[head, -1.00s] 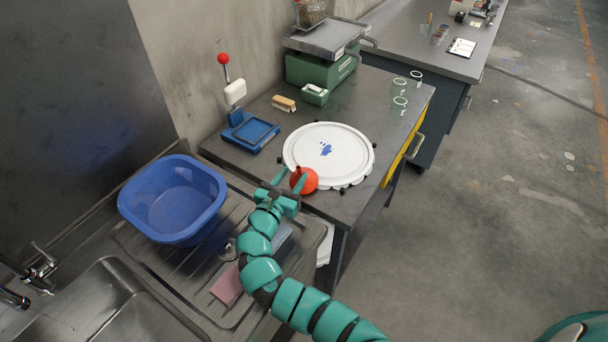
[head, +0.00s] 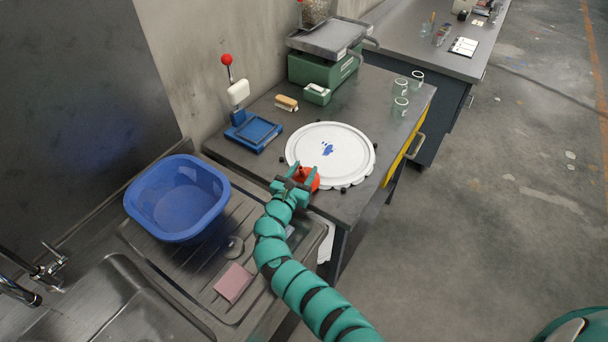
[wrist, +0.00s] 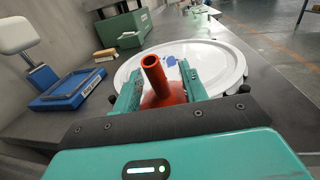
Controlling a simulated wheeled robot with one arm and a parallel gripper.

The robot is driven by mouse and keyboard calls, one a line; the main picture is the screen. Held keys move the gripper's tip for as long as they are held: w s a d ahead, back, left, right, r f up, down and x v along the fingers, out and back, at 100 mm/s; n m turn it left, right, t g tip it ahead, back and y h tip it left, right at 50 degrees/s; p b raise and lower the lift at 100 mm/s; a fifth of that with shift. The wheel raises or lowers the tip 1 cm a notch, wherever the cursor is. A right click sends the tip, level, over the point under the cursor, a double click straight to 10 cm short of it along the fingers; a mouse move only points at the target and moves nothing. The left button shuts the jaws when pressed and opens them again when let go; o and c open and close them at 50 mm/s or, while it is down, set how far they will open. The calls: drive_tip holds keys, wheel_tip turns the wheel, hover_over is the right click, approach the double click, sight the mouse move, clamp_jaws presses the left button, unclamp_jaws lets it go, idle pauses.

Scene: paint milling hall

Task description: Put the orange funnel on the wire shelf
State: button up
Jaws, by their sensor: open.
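The orange funnel (head: 307,180) stands at the near left edge of the white round lid (head: 334,143), on the grey bench. My gripper hides part of the funnel's rim. I see no wire shelf in these views.
A blue basin (head: 178,197) stands on the sink's drainboard to the left, with a pink sponge (head: 233,282) nearby. The floor at right is clear.

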drive_tip(key=shift+w+d, duration=0.3)
drive_tip(key=shift+w, duration=0.2)
clamp_jaws()
